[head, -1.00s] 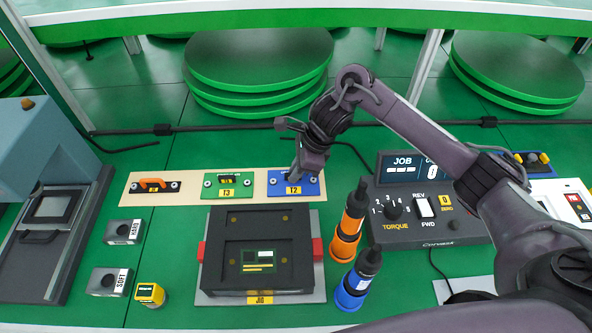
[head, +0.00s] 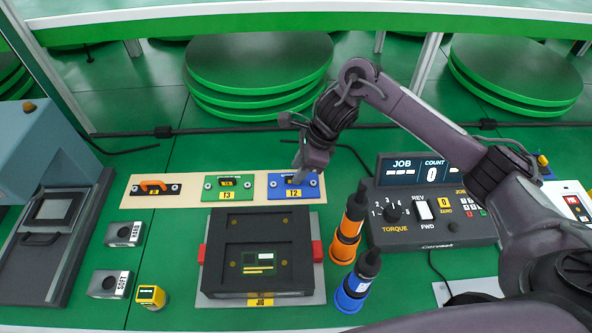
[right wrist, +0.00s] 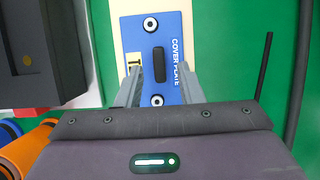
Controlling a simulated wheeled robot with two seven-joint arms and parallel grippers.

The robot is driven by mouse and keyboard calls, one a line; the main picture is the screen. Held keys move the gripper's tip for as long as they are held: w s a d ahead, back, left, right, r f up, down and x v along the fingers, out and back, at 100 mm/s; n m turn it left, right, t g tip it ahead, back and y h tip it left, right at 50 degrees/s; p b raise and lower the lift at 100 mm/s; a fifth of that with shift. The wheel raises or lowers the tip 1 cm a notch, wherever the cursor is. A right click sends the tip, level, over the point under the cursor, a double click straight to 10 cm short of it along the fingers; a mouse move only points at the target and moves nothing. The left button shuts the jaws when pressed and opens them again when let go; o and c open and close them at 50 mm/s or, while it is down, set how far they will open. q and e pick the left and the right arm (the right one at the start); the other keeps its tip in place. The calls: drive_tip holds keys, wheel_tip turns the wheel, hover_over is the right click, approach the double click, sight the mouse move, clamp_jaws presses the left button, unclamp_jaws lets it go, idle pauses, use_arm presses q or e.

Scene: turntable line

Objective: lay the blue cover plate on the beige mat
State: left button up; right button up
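The blue cover plate (head: 308,193), with a black handle and a yellow T2 label, lies flat on the right end of the beige mat (head: 262,203). It also shows in the right wrist view (right wrist: 136,32), with a screw at each end of its handle. My right gripper (head: 299,176) is over the plate, its fingertips near the handle. In the right wrist view its two fingers (right wrist: 160,82) are spread, one on each side of the handle, with gaps to it. It holds nothing. My left gripper is not in view.
A green plate (head: 209,187) and a black plate with an orange handle (head: 170,188) lie on the same mat. The black jig (head: 217,250) is just in front. Orange (head: 345,247) and blue (head: 348,300) screwdrivers and the torque controller (head: 430,232) stand to the right.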

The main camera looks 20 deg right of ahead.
drive_tip(key=p+v, duration=0.1)
drive_tip(key=v, duration=0.9)
drive_tip(key=shift+f, duration=0.1)
